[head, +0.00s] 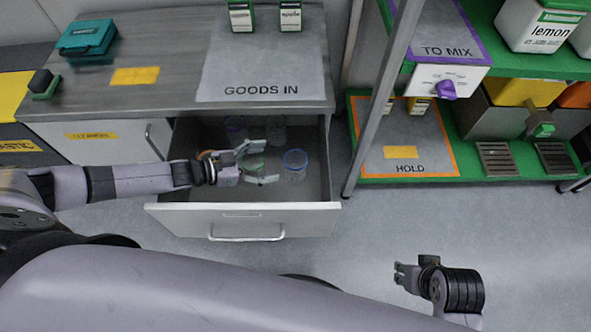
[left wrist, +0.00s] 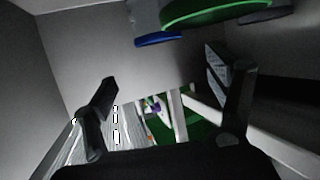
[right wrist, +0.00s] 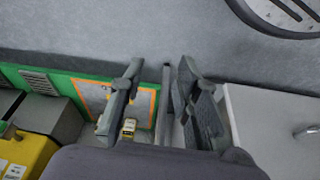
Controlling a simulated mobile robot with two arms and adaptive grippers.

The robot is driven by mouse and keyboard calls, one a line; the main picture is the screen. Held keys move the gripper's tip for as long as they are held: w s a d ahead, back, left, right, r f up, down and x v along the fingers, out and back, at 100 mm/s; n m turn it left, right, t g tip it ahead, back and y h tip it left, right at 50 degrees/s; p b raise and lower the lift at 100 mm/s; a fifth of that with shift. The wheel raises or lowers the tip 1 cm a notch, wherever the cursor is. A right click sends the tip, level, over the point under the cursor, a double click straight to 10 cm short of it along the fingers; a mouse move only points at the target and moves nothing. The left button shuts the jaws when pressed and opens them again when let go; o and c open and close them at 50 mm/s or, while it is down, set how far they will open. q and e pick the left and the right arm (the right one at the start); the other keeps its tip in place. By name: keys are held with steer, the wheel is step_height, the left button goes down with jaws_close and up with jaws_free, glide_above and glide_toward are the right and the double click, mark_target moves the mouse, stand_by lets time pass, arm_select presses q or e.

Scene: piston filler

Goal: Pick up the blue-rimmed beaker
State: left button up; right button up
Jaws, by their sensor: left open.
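The blue-rimmed beaker (head: 295,164) is clear and stands upright in the open drawer (head: 245,217). Its blue rim also shows at the top of the left wrist view (left wrist: 156,41). My left gripper (head: 264,163) is in the drawer, just left of this beaker, with its fingers pointing towards it. It is open, and nothing is between the fingers in the left wrist view (left wrist: 162,75). A green-rimmed beaker (head: 252,168) is partly hidden by the left gripper. My right gripper (head: 401,276) is over the floor, away from the drawer, its fingers apart and empty (right wrist: 160,68).
A purple-rimmed beaker (head: 235,124) and another clear beaker (head: 276,128) stand at the back of the drawer. The counter (head: 190,75) with the goods-in mat (head: 262,65) is above. A shelf post (head: 383,100) and the hold mat (head: 402,136) are on the right.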

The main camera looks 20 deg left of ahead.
mark_target(291, 161)
arm_select(q)
steer(key=w+d+f+b, duration=0.1)
steer(key=b, duration=0.1)
steer(key=w+d+f+b, duration=0.1)
steer(key=d+f, duration=0.1)
steer(key=shift+w+d+f+b, duration=0.15)
steer(key=shift+w+d+b, duration=0.1)
steer(key=shift+w+b, duration=0.15)
steer(key=shift+b+x, duration=0.6)
steer(key=shift+x, duration=0.6)
steer(key=shift+w+d, duration=0.1)
steer(key=shift+d, duration=0.05)
arm_select(e)
steer(key=w+a+r+t+y, duration=0.1)
steer(key=w+a+r+t, duration=0.2)
steer(key=w+r+t, duration=0.3)
steer(key=w, duration=0.3)
steer(key=shift+r, duration=0.3)
arm_select(q)
steer(key=shift+c, duration=0.6)
steer(key=c, duration=1.2)
